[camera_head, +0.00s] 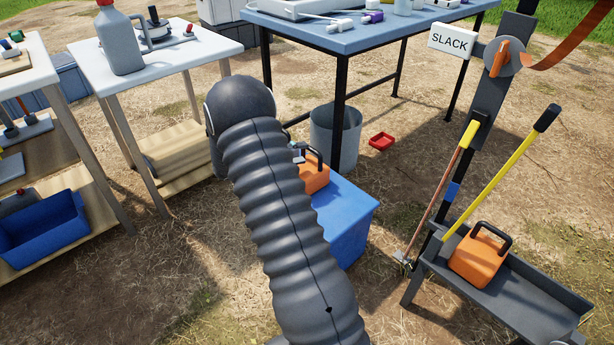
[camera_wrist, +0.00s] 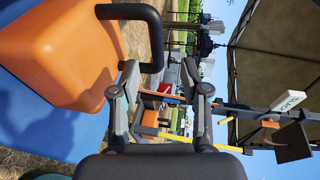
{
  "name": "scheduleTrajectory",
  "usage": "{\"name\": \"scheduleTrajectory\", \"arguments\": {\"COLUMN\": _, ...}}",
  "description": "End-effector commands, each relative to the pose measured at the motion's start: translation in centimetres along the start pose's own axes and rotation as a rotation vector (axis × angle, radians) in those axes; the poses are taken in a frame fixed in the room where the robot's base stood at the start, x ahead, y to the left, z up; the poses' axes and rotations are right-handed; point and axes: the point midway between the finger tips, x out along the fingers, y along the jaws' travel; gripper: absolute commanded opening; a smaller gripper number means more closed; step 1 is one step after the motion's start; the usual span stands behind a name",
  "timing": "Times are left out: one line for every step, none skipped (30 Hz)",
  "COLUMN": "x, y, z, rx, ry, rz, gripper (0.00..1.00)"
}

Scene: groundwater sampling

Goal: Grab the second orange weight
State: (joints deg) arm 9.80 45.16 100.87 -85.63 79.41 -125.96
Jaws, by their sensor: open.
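One orange weight (camera_head: 312,177) with a dark loop handle sits on a blue box (camera_head: 345,215), partly hidden behind my arm. It is large at the upper left of the wrist view (camera_wrist: 60,50), its handle (camera_wrist: 152,40) beside my fingers. Another orange weight (camera_head: 478,258) with a dark handle sits in the dark tray (camera_head: 525,300) at the right. My gripper (camera_wrist: 160,78) is open, with nothing seen between its fingers. In the head view it is mostly hidden by my arm, close to the weight on the box. I cannot tell whether a finger touches the handle.
A dark post with a SLACK sign (camera_head: 454,40) and orange strap rises behind the tray. A blue-topped table (camera_head: 350,38), grey bucket (camera_head: 336,135) and red dish (camera_head: 381,141) stand behind. Ground between box and tray is mostly clear.

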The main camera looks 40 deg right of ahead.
Motion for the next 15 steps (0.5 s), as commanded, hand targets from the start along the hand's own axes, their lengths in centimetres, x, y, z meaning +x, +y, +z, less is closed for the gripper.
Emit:
{"name": "scheduleTrajectory", "arguments": {"x": 0.3, "y": 0.0, "z": 0.0, "rx": 0.000, "ry": 0.000, "rz": 0.000, "gripper": 0.46}}
{"name": "scheduleTrajectory", "arguments": {"x": 0.4, "y": 0.0, "z": 0.0, "rx": 0.000, "ry": -0.001, "rz": 0.000, "gripper": 0.46}}
{"name": "scheduleTrajectory", "arguments": {"x": 0.6, "y": 0.0, "z": 0.0, "rx": 0.000, "ry": -0.001, "rz": 0.000, "gripper": 0.46}}
{"name": "scheduleTrajectory", "arguments": {"x": 0.7, "y": 0.0, "z": 0.0, "rx": 0.000, "ry": -0.001, "rz": 0.000, "gripper": 0.46}}
{"name": "scheduleTrajectory", "arguments": {"x": 0.8, "y": 0.0, "z": 0.0, "rx": 0.000, "ry": -0.001, "rz": 0.000, "gripper": 0.46}}
{"name": "scheduleTrajectory", "arguments": {"x": 1.0, "y": 0.1, "z": 0.0, "rx": 0.000, "ry": -0.001, "rz": 0.000, "gripper": 0.46}}
{"name": "scheduleTrajectory", "arguments": {"x": 1.2, "y": 0.1, "z": 0.0, "rx": 0.001, "ry": 0.000, "rz": 0.000, "gripper": 0.46}}
{"name": "scheduleTrajectory", "arguments": {"x": 1.5, "y": 0.2, "z": -0.1, "rx": 0.001, "ry": 0.001, "rz": 0.000, "gripper": 0.46}}
{"name": "scheduleTrajectory", "arguments": {"x": 1.9, "y": 0.3, "z": -0.1, "rx": 0.001, "ry": 0.002, "rz": 0.000, "gripper": 0.46}}
{"name": "scheduleTrajectory", "arguments": {"x": 2.3, "y": 0.3, "z": -0.1, "rx": 0.001, "ry": 0.002, "rz": 0.000, "gripper": 0.46}}
{"name": "scheduleTrajectory", "arguments": {"x": 2.7, "y": 0.4, "z": -0.1, "rx": 0.001, "ry": 0.003, "rz": 0.000, "gripper": 0.46}}
{"name": "scheduleTrajectory", "arguments": {"x": 3.4, "y": 0.5, "z": -0.1, "rx": 0.001, "ry": 0.003, "rz": 0.000, "gripper": 0.46}}
{"name": "scheduleTrajectory", "arguments": {"x": 3.8, "y": 0.6, "z": -0.1, "rx": 0.001, "ry": 0.003, "rz": 0.000, "gripper": 0.46}}
{"name": "scheduleTrajectory", "arguments": {"x": 4.2, "y": 0.5, "z": -0.1, "rx": 0.001, "ry": 0.002, "rz": 0.001, "gripper": 0.46}}
{"name": "scheduleTrajectory", "arguments": {"x": 4.8, "y": 0.5, "z": -0.1, "rx": 0.002, "ry": 0.002, "rz": 0.001, "gripper": 0.46}}
